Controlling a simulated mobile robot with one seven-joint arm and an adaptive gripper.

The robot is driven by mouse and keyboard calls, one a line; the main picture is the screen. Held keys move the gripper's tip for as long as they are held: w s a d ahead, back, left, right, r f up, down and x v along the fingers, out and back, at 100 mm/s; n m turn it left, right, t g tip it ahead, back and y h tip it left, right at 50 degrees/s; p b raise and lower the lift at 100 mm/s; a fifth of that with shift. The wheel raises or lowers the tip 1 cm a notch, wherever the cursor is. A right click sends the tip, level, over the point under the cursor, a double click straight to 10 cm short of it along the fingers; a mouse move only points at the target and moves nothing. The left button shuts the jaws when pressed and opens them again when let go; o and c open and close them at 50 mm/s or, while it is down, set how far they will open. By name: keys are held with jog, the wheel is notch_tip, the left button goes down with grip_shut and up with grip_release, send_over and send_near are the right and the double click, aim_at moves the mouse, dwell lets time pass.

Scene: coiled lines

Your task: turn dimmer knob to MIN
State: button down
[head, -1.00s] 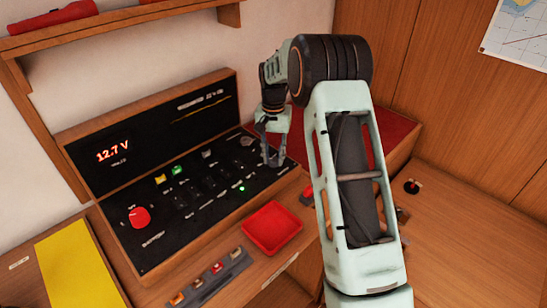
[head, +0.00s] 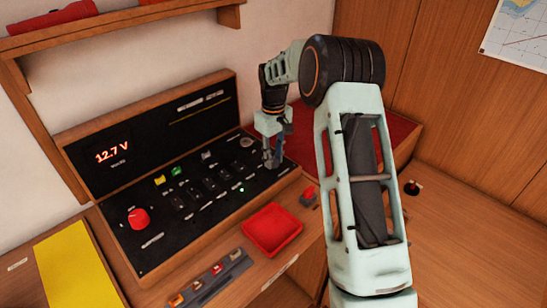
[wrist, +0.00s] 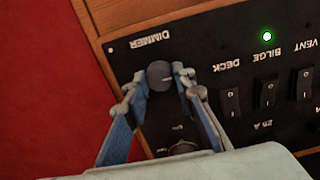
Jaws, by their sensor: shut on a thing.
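The dimmer knob (wrist: 158,74) is a small dark round knob on the black switch panel (wrist: 205,40), beside the upside-down DIMMER label in the wrist view. A pale pointer line on it points right in that picture. My gripper (wrist: 161,86) is shut on the knob, one finger on each side of it. In the head view my gripper (head: 272,164) is at the right end of the panel (head: 165,215) and hides the knob. I cannot read MIN or MAX marks.
Rocker switches (wrist: 229,103) and a lit green lamp (wrist: 267,37) are close to the right finger. A red knob (head: 138,218) is at the panel's left. A red tray (head: 272,230) sits in front. Red cushioning (head: 390,130) lies beyond the panel's right end.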

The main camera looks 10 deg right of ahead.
aim_at(274, 160)
jog(key=n, duration=0.6)
jog(key=shift+n, duration=0.3)
dwell(0.4)
jog(key=c, duration=1.6)
grip_release()
notch_tip(274, 160, up, 12)
